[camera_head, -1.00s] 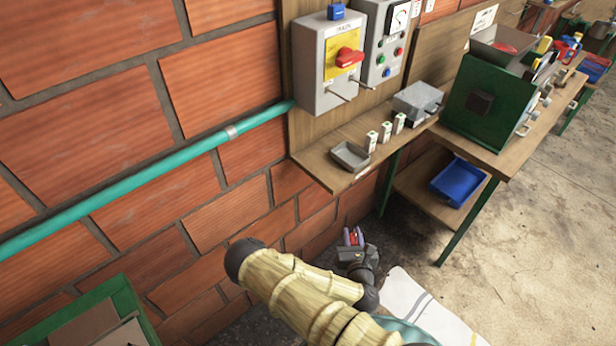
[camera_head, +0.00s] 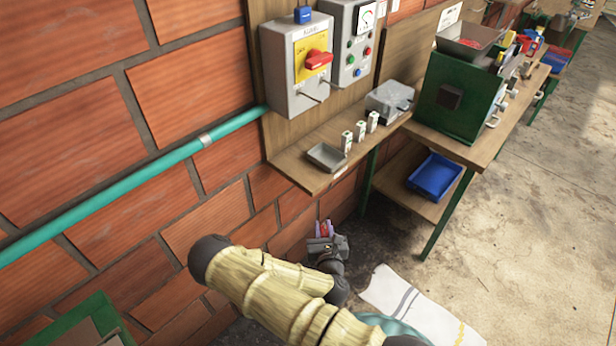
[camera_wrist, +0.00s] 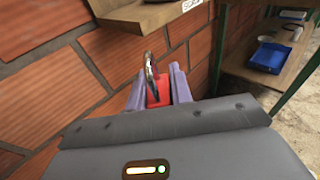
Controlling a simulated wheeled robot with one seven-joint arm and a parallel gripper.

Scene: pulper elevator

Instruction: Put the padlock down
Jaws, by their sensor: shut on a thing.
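The padlock (camera_wrist: 158,92) has a red body and a metal shackle that points up in the wrist view. My gripper (camera_wrist: 160,88) is shut on its body, with one pale purple finger on each side. In the head view my gripper (camera_head: 324,229) is in front of the brick wall, below the wooden shelf (camera_head: 290,166) and apart from it. The padlock shows there only as a small red spot (camera_head: 324,229) between the fingers.
On the shelf are a small grey tray (camera_head: 327,157), several small white-labelled blocks (camera_head: 360,132) and a grey box (camera_head: 390,101). A grey switch box (camera_head: 297,65) with a red handle hangs above. A bench with a green machine (camera_head: 458,97) and blue tray (camera_head: 434,178) stands right.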

